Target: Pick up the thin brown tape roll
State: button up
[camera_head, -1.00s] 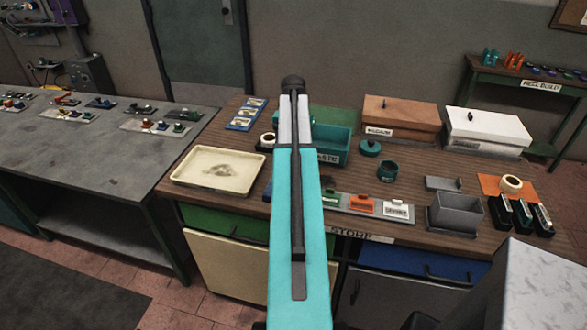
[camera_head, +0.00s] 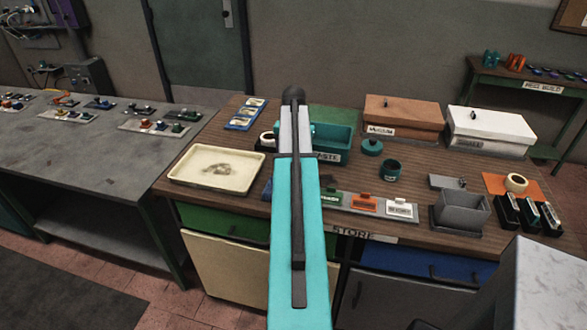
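I cannot make out a thin brown tape roll for certain. A pale cream, ring-shaped roll (camera_head: 516,183) lies on the orange mat (camera_head: 498,184) at the right of the wooden bench. Another pale ring-shaped roll (camera_head: 268,139) sits on the bench just left of my arm, partly hidden by it. My teal and grey arm rises through the middle of the view and hides part of the bench. Its gripper does not show, so I cannot see its fingers or anything in them.
On the wooden bench (camera_head: 238,193) stand a cream tray (camera_head: 190,166), a teal bin (camera_head: 335,136), brown (camera_head: 405,111) and white (camera_head: 490,124) lidded boxes, a grey open box (camera_head: 462,213) and dark holders (camera_head: 527,215). A grey workbench (camera_head: 90,145) is at the left.

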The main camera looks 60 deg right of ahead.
dwell(0.4)
jog(key=c, duration=1.1)
jog(key=shift+r, duration=0.1)
jog(key=shift+c, duration=0.2)
jog(key=shift+r+p, duration=1.35)
jog(key=shift+r, duration=0.35)
jog(key=shift+s+a+r, duration=0.1)
jog(key=shift+a, duration=0.05)
jog(key=s+a+p, duration=0.1)
jog(key=s+a, duration=0.2)
jog(key=a, duration=0.1)
jog(key=s+a+r+p, duration=0.1)
jog(key=s+a, duration=0.2)
jog(key=a, duration=0.1)
jog(key=s+a+p, duration=0.2)
jog(key=s+a, duration=0.1)
jog(key=a, duration=0.1)
jog(key=shift+a+r, duration=0.15)
jog(key=shift+a, duration=0.2)
